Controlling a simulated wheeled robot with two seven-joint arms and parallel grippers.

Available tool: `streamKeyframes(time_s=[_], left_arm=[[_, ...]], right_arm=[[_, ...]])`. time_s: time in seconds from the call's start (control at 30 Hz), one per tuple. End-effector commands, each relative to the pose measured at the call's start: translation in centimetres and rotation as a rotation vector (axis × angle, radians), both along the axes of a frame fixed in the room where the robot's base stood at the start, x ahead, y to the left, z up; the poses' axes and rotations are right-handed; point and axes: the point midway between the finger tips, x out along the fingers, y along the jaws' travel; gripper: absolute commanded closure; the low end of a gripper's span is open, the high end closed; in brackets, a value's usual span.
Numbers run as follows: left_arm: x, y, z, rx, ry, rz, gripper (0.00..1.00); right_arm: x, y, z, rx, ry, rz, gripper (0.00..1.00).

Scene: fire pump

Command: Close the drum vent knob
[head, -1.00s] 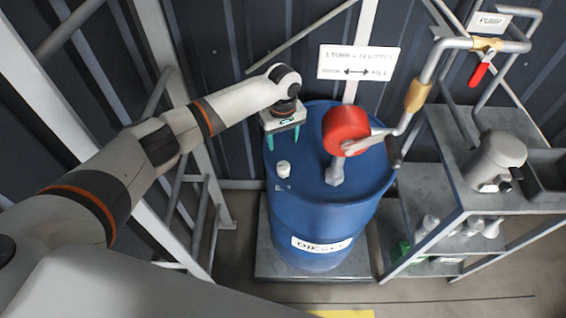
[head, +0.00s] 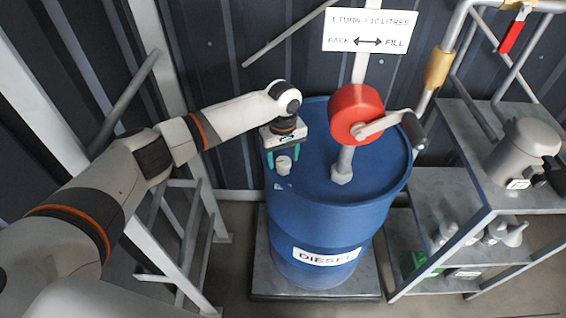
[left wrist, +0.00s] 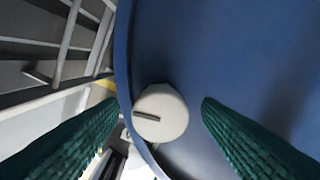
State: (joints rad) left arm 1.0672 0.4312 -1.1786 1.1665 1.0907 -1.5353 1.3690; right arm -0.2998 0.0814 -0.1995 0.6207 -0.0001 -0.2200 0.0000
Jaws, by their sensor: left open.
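The drum vent knob (head: 284,165) is a small white round knob on top of the blue diesel drum (head: 318,225), near its left front rim. In the left wrist view the knob (left wrist: 160,113) shows from above as a pale disc with a dark slot or bar on its left part. My left gripper (head: 283,160) is open above the drum top, just behind and over the knob. In the left wrist view its two green fingers (left wrist: 155,125) stand on either side of the knob, apart from it. My right gripper is not in view.
A red pump (head: 357,113) with a crank handle stands on the drum to the right of the knob. A metal shelf (head: 440,195) with a grey jug (head: 525,150) and bottles stands at the right. A ladder-like frame (head: 205,235) is at the left.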

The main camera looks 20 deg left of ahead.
Motion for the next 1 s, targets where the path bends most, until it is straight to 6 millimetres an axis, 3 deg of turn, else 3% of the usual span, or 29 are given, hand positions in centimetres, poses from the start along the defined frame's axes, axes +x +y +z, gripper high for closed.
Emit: streamKeyframes(time_s=[0.37, 0.63, 1.0], left_arm=[[0.0, 0.0, -0.2, 0.001, -0.001, 0.000, 0.41], [0.0, 0.0, -0.3, 0.000, 0.000, 0.000, 0.85], [0.0, 0.0, -0.1, -0.001, 0.002, -0.062, 0.86]], right_arm=[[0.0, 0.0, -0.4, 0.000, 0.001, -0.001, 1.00], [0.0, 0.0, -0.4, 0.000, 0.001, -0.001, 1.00], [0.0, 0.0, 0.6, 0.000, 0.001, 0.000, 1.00]])
